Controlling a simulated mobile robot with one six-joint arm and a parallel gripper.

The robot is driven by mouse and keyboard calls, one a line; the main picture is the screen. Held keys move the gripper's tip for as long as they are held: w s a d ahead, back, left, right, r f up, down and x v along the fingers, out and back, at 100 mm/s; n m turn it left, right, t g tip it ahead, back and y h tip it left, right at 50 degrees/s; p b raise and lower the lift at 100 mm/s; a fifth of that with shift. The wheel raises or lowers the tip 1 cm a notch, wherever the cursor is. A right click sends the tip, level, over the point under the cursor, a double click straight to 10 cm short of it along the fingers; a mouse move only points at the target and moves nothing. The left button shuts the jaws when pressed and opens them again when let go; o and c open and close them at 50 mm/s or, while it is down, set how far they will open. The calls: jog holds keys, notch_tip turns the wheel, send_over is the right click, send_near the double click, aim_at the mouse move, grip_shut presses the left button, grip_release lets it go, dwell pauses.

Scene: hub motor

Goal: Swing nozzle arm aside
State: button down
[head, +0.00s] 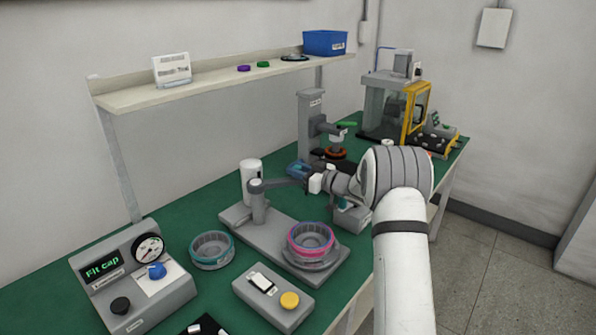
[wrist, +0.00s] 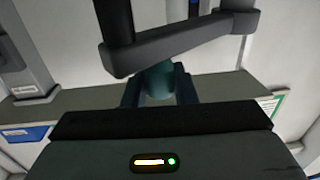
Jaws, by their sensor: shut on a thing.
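The nozzle arm (head: 280,183) is a dark grey bar on a post (head: 259,205) at the back left of the grey dispenser base plate. It extends right toward my gripper (head: 313,181), away from above the ring. In the wrist view the nozzle arm (wrist: 180,42) crosses the upper part, and a teal nozzle (wrist: 157,82) hangs under its end. My gripper (wrist: 158,90) is shut on this nozzle, one finger on each side. In the head view the nozzle is hidden by my gripper. A pink-rimmed grey ring (head: 311,240) sits on the round fixture (head: 308,263).
A teal-rimmed ring (head: 211,251) lies left of the base plate (head: 238,222). A button box (head: 272,298) and a control panel (head: 133,278) reading "Fit cap" stand in front. A grey press (head: 311,125) stands behind my gripper. A shelf (head: 215,85) runs above the bench.

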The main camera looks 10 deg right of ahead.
jog(key=shift+r, duration=0.2)
jog(key=c, duration=1.2)
grip_release()
jog(key=shift+w+f, duration=0.1)
jog(key=shift+f, duration=0.05)
jog(key=v, duration=0.7)
jog(key=shift+s+d+b, duration=0.25)
jog(key=shift+s+b, duration=0.05)
jog(key=shift+b, duration=0.15)
jog(key=s+d+r+m+h+p, duration=0.1)
jog(key=s+d+r+m+h, duration=0.2)
jog(key=s+r+m+h, duration=0.75)
jog(key=s+a+f+g, duration=0.2)
jog(key=s+g, duration=0.1)
jog(key=s, duration=0.8)
jog(key=s+a+f+g+h+p, duration=0.1)
jog(key=s+a+f+g, duration=0.2)
jog(key=s, duration=0.8)
jog(key=s+a+f+n+g+h, duration=0.1)
jog(key=s+a+f+g, duration=0.1)
jog(key=s, duration=0.9)
jog(key=shift+a+f+g, duration=0.3)
jog(key=shift+f+g, duration=0.3)
jog(key=shift+g, duration=0.4)
